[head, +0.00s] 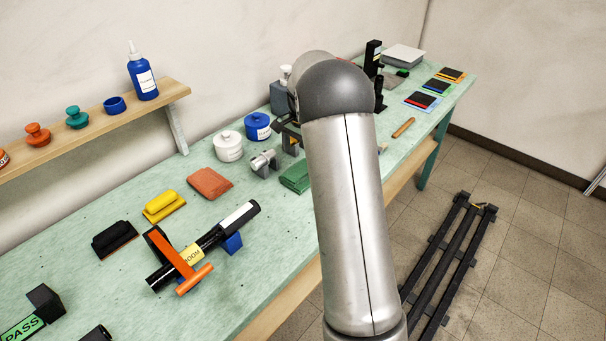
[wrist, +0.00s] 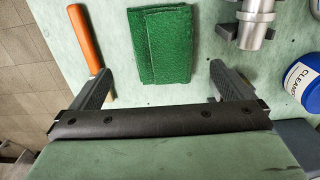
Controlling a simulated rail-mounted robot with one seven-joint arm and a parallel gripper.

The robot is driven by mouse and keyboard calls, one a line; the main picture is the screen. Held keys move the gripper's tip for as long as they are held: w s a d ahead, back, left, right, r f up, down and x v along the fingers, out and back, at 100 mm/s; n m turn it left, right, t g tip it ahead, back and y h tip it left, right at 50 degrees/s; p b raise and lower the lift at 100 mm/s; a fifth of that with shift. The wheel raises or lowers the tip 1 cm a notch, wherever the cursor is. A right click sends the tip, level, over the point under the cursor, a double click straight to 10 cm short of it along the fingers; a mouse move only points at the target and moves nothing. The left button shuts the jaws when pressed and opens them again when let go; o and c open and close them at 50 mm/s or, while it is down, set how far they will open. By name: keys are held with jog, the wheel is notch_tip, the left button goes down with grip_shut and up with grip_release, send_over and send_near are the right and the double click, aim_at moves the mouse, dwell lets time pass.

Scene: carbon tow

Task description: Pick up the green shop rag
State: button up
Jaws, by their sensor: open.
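The green shop rag (head: 295,178) lies folded flat on the pale green bench, left of my arm in the head view, partly hidden by the arm. In the wrist view the rag (wrist: 161,45) is at the top middle. My gripper (wrist: 160,72) is open and empty. Its two fingers are spread wide, one to the left and one to the right of the rag's lower end. The rag's lower edge is near the level of the fingertips; I cannot tell the height between them. In the head view my arm hides most of the gripper.
An orange-handled tool (wrist: 85,38) lies left of the rag.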

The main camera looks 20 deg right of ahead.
aim_at(302, 172)
jog(key=shift+w+f, duration=0.1)
jog(key=shift+f, duration=0.7)
jog(key=shift+f+p, duration=0.75)
jog(key=shift+f, duration=1.95)
jog(key=c, duration=1)
